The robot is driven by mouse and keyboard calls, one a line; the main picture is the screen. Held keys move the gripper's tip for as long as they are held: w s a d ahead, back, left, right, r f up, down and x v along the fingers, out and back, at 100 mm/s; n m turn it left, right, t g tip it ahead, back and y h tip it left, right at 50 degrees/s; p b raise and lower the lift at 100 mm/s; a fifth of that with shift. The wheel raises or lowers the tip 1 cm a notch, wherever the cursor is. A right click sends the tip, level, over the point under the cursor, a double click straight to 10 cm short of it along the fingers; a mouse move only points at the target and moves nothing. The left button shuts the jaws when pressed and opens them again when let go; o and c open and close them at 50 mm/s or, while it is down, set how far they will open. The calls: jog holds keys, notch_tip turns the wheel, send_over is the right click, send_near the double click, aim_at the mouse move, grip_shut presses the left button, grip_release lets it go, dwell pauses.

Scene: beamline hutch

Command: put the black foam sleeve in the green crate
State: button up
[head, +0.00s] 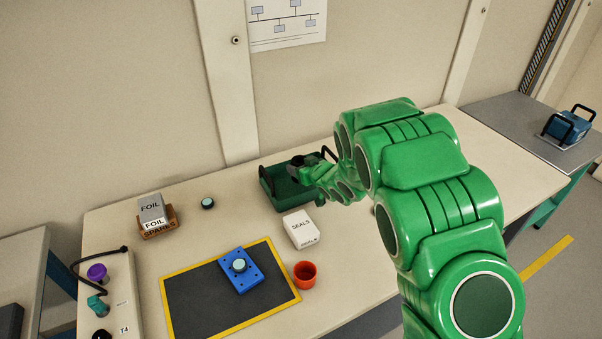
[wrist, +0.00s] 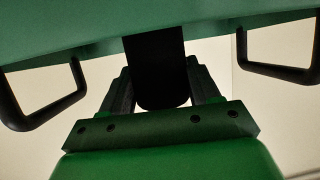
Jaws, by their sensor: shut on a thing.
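The green crate (head: 289,196) stands at the back of the bench in the head view, with a black handle at each end. In the wrist view its green wall (wrist: 60,45) spans the top, with a handle on either side. My gripper (wrist: 160,88) is shut on the black foam sleeve (wrist: 156,62), which sits between its two fingers and extends toward the crate. In the head view my gripper (head: 303,163) is over the crate, with dark shapes at its tip. The sleeve's far end and the crate's inside are mostly hidden.
A white SEALS box (head: 300,229) stands just in front of the crate. Bench right of the arm looks clear.

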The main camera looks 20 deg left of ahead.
jog(key=shift+f, duration=1.3)
jog(key=shift+f, duration=0.1)
jog(key=o, duration=1)
jog(key=v, duration=1.2)
